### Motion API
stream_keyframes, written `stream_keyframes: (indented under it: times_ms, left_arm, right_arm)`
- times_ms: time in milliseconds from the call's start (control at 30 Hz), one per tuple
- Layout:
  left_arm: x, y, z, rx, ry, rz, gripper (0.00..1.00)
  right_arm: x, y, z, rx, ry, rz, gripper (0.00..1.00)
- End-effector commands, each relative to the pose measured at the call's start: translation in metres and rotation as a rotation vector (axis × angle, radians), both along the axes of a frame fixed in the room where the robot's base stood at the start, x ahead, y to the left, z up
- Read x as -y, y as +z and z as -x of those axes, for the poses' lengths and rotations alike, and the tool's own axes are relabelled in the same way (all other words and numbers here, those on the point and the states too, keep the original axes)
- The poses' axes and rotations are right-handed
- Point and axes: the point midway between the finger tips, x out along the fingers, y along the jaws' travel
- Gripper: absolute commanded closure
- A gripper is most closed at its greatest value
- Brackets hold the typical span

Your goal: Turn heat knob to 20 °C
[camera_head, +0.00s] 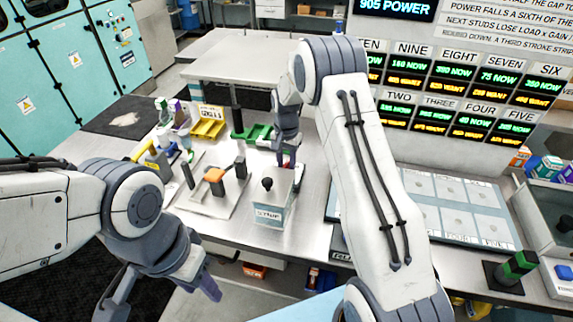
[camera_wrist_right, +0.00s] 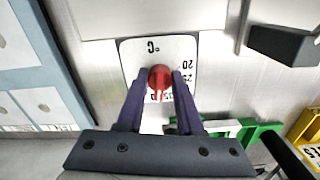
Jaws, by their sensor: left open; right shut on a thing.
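The heat knob (camera_wrist_right: 159,74) is red and round in the right wrist view, with a thin pointer running down from it. It sits on a white dial plate (camera_wrist_right: 133,62) marked °C, with a 20 at the plate's right edge. Other numbers below are partly hidden by my fingers. My right gripper (camera_wrist_right: 158,86) has its two purple fingers shut on the knob's sides. In the head view my right gripper (camera_head: 286,157) is at the bench behind the grey box, and the knob is mostly hidden. My left gripper (camera_head: 160,293) is open and empty, low at the front left.
A grey box (camera_head: 270,203) with a black knob stands in front of my right gripper. A plate with an orange-topped block (camera_head: 214,181) is left of it. Green (camera_head: 253,133) and yellow (camera_head: 208,128) trays lie behind. A panel of lit displays (camera_head: 459,75) stands at right.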

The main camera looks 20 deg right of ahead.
Motion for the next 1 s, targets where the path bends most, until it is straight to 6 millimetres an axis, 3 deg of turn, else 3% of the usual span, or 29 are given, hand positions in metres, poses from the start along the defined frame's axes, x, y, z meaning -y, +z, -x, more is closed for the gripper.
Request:
stream_keyframes:
  times_ms: [1000]
  left_arm:
    - [0.0000, -0.0072, 0.0000, 0.000, 0.000, 0.000, 0.55]
  right_arm:
    - [0.0026, 0.0003, 0.0007, -0.001, 0.961, 0.000, 1.00]
